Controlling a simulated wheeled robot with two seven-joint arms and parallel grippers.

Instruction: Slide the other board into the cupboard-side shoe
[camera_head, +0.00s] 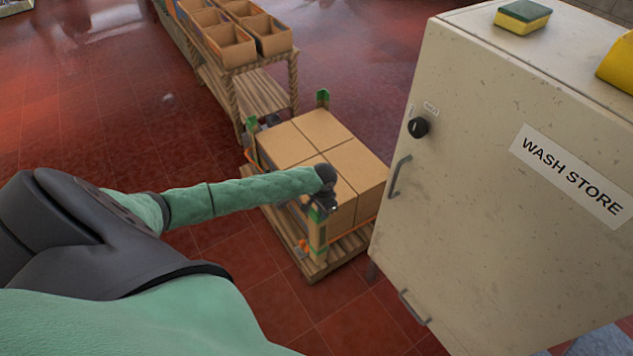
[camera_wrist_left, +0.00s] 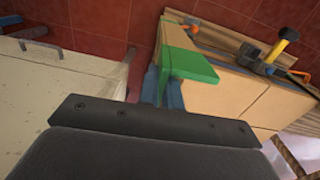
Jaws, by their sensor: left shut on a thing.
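My left gripper (camera_head: 322,203) is at the near corner of the stack of cardboard boxes (camera_head: 303,150), shut on an upright corner board (camera_head: 317,238). The board is tan with green bands and stands along the near corner of the pallet (camera_head: 335,254). In the left wrist view, the left gripper (camera_wrist_left: 162,92) has its blue-grey fingers on either side of the board's edge, beside a green top piece (camera_wrist_left: 188,66). I cannot make out the cupboard-side shoe. My right gripper is out of view.
The cream wash store cupboard (camera_head: 480,140) stands close to the stack's right side, with handles (camera_head: 399,176) projecting. A yellow-handled tool (camera_wrist_left: 279,48) and orange strap sit against the boxes. A wooden rack (camera_head: 262,92) with open boxes stands behind. Red tiled floor is clear at front left.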

